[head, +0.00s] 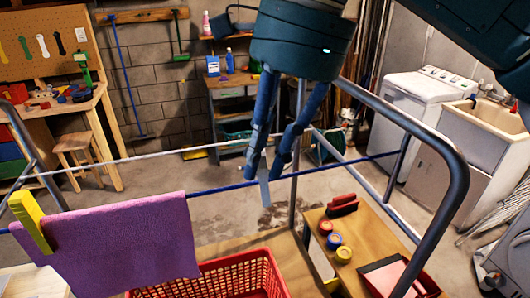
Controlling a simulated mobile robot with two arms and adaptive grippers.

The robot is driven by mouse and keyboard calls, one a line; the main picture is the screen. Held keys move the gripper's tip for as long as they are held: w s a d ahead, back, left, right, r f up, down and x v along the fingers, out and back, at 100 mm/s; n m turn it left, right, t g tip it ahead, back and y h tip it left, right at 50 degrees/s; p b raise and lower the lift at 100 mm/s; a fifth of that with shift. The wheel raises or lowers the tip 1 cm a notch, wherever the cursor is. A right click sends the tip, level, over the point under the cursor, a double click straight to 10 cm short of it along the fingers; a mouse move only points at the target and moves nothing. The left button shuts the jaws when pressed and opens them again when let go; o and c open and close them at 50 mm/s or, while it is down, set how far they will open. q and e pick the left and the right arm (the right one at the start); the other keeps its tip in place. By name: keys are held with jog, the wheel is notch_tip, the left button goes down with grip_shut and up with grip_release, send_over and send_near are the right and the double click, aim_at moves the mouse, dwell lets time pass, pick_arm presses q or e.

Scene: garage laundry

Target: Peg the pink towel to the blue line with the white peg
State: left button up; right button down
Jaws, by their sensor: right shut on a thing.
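My right gripper (266,168) comes down from the top, fingers pointing down. It is shut on a slim pale grey-white piece (265,192), seemingly the white peg, which hangs below the fingertips. The blue line (340,168) runs across the rack and passes behind or close to this piece; I cannot tell if they touch. A purple towel (120,240) hangs at the blue line on the left, right of a yellow peg (32,220) at its upper left corner. A flat pink thing (388,276) shows at the lower right; I cannot tell if it is a towel. My left gripper is out of view.
A red basket (262,278) stands below the towel. A white line (165,155) runs behind the blue one. The rack's grey tube (425,130) curves at the right. A wooden surface holds tape rolls (334,240) and a red brush (342,206). The floor behind is mostly clear.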

jog(key=shift+r, duration=0.1)
jog(key=shift+w+r+p, duration=0.1)
jog(key=shift+r+p, duration=1.2)
jog(key=shift+r, duration=0.1)
jog(key=shift+r+p, duration=0.4)
jog(key=shift+r, duration=0.85)
